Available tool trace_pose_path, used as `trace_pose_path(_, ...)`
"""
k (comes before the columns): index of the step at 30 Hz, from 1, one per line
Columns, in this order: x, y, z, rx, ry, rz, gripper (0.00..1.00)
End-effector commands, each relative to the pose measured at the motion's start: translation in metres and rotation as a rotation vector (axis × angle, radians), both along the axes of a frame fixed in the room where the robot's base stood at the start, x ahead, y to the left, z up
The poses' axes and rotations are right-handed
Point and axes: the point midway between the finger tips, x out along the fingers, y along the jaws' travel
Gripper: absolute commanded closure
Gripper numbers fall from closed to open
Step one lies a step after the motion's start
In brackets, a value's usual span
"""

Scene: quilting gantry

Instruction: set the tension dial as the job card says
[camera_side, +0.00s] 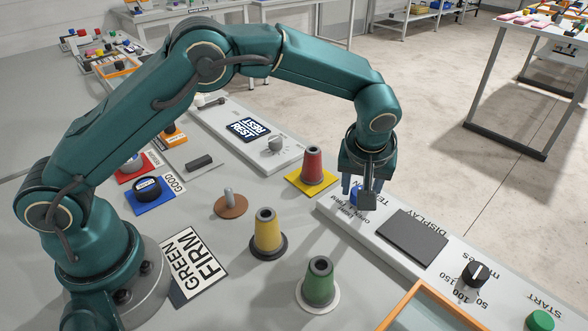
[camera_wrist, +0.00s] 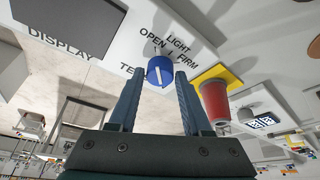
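The job card (camera_side: 197,262) lies flat near my base and reads "GREEN FIRM". The tension dial (camera_wrist: 160,71) is a blue knob on the white panel, with the labels OPEN, LIGHT and FIRM around its far side in the wrist view. A white line runs across its face; I cannot tell for sure which label it points to. In the side view the dial (camera_side: 355,191) is mostly hidden by my fingers. My gripper (camera_wrist: 161,73) is open, pointing down, with one finger on each side of the dial. Small gaps seem to show between fingers and knob.
The panel also carries a dark display (camera_side: 412,236), a black speed knob (camera_side: 473,274) and a green start button (camera_side: 540,320). A red cone (camera_side: 312,165) on a yellow square stands close to my gripper. Yellow (camera_side: 267,234) and green (camera_side: 318,282) cones stand nearer the front.

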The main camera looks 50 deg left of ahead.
Motion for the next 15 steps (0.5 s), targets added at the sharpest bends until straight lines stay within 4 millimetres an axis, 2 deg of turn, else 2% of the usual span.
trace_pose_path(1, -0.0001, 0.0, 0.0002, 0.0, 0.0, 0.0, 0.74)
trace_pose_path(3, -0.0001, 0.0, 0.0002, 0.0, 0.0, 0.0, 1.0)
trace_pose_path(15, -0.0008, 0.0006, 0.0004, 0.0, 0.002, -0.058, 1.0)
